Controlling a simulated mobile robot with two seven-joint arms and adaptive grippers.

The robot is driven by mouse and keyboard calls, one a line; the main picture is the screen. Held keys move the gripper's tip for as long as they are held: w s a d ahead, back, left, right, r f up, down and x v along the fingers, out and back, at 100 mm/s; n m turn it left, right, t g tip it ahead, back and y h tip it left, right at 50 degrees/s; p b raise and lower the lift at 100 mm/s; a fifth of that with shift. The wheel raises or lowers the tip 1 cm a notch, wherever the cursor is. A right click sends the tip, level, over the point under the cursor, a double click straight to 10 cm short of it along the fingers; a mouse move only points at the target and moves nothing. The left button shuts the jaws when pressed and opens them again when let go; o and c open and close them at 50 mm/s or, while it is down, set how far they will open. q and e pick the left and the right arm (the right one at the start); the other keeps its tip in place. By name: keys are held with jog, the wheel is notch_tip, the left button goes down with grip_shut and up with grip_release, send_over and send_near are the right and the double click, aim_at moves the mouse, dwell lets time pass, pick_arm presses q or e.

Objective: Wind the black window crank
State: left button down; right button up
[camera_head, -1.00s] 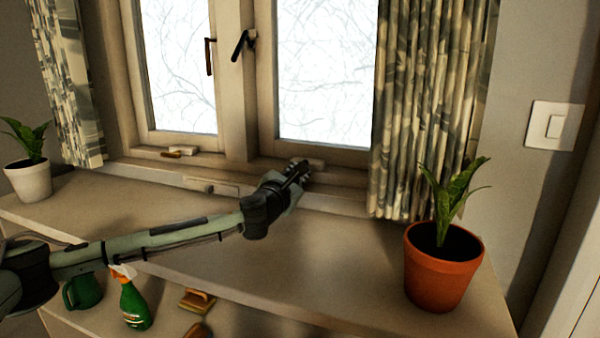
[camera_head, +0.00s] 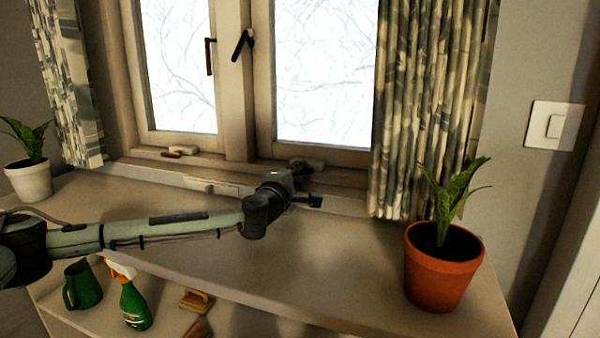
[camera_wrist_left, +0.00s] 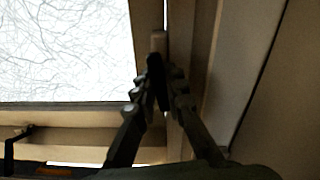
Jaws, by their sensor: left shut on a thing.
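The black window crank (camera_wrist_left: 154,72) shows as a dark bar between my left fingers in the left wrist view. Its pale housing (camera_wrist_left: 158,41) is just beyond it. In the head view, the dark hub of the crank (camera_head: 298,165) shows at the housing on the right window's bottom frame. My left gripper (camera_head: 314,201) is in front of and below that housing, over the sill edge, with its fingers towards the right. It is shut on the crank; the exact grip is dark and partly hidden. My right gripper is not in view.
A brown crank (camera_head: 178,151) is on the left window. A black handle (camera_head: 240,46) and a brown handle (camera_head: 209,57) are higher up. A curtain (camera_head: 425,110) and a terracotta pot (camera_head: 440,268) stand to the right. The counter's middle (camera_head: 330,260) is clear.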

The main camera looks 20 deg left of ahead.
pick_arm(q)
jog(key=shift+m, duration=0.8)
jog(key=c, duration=1.6)
grip_release()
jog(key=shift+o, duration=0.2)
jog(key=s, duration=1.2)
jog(key=shift+a, duration=0.25)
jog(key=shift+s+f, duration=0.1)
jog(key=shift+s, duration=0.05)
